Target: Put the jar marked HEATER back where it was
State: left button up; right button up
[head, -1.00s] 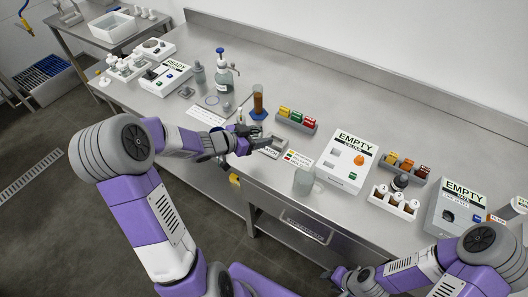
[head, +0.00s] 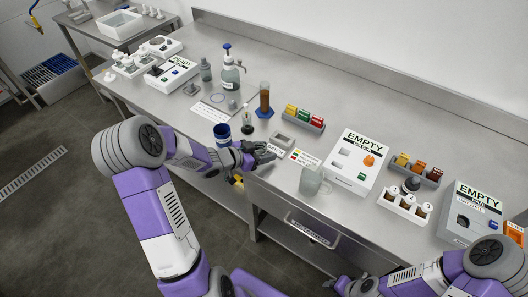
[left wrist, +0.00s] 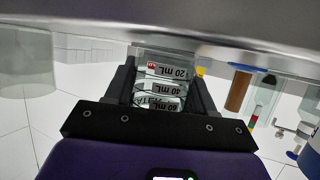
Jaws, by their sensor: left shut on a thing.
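My left gripper (head: 264,153) is over the table's front edge, beside the label reading BATCH. In the left wrist view it is shut on a clear glass jar (left wrist: 162,88) with mL marks and a small red mark, upside down in that picture. No HEATER mark can be read on it. In the head view the gripper hides this jar. Another clear glass vessel (head: 316,180) stands to the gripper's right near the front edge. My right gripper (head: 342,284) is at the bottom edge, partly cut off, its jaws unclear.
A white EMPTY box (head: 357,163) stands right of the vessel. A blue cup (head: 221,134), a small bottle (head: 247,124) and a brown-filled cylinder (head: 265,99) stand left of and behind the gripper. A grey rack (head: 303,122) of coloured vials is behind. The table's rear is clear.

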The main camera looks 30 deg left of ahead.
pick_arm(q)
jog(key=shift+f, duration=0.15)
jog(key=o, duration=1.2)
jog(key=shift+r, duration=0.25)
jog(key=p+v, duration=0.3)
jog(key=v, duration=0.9)
jog(key=shift+f, duration=0.15)
